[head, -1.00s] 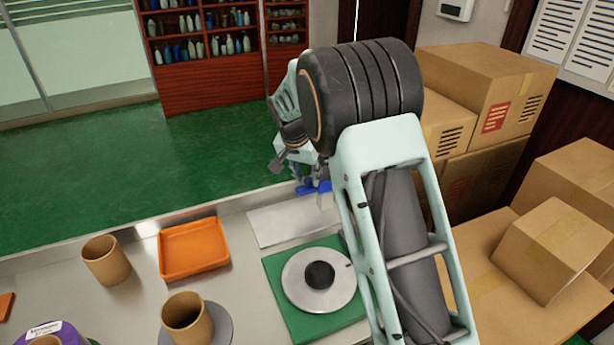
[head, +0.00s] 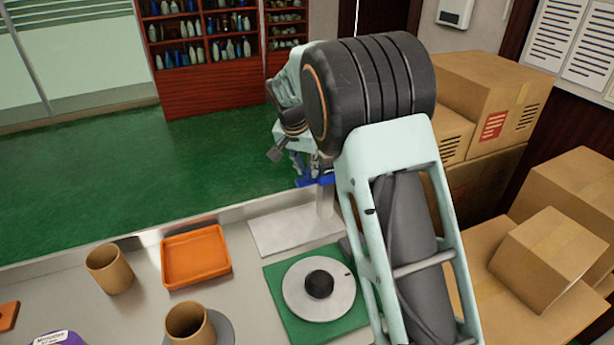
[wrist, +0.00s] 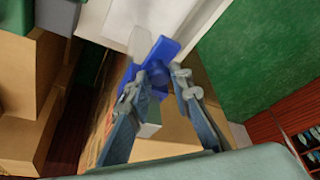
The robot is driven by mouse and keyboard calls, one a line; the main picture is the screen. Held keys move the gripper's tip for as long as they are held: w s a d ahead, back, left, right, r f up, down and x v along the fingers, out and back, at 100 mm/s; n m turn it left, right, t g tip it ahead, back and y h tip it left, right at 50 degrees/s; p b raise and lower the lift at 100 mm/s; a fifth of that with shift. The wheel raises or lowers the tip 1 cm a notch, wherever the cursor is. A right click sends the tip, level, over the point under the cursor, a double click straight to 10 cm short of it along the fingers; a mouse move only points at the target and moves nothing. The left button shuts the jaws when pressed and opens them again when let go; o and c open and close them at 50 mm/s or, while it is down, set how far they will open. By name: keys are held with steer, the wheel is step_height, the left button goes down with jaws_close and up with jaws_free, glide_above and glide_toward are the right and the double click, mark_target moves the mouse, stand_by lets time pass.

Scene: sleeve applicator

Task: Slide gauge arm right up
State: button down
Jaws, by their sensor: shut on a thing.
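The blue gauge arm (head: 318,180) sits on a pale upright post (head: 325,205) at the back of the counter, above a flat light-grey plate (head: 285,233). My gripper (head: 303,165) is at the blue gauge arm, partly hidden behind my own wrist in the head view. In the wrist view, the fingers of my gripper (wrist: 156,82) are closed on the blue gauge arm (wrist: 160,55), one finger on each side. The exact contact is hard to make out.
A green mat (head: 280,295) with a round grey disc (head: 335,300) and black knob lies in front. An orange tray (head: 197,257) and brown cups (head: 108,269) stand to the left. Cardboard boxes (head: 490,97) are stacked at the right.

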steer(key=shift+r, duration=0.5)
steer(key=shift+f, duration=0.1)
steer(key=c, duration=2)
jaws_free()
steer(key=shift+f, duration=0.1)
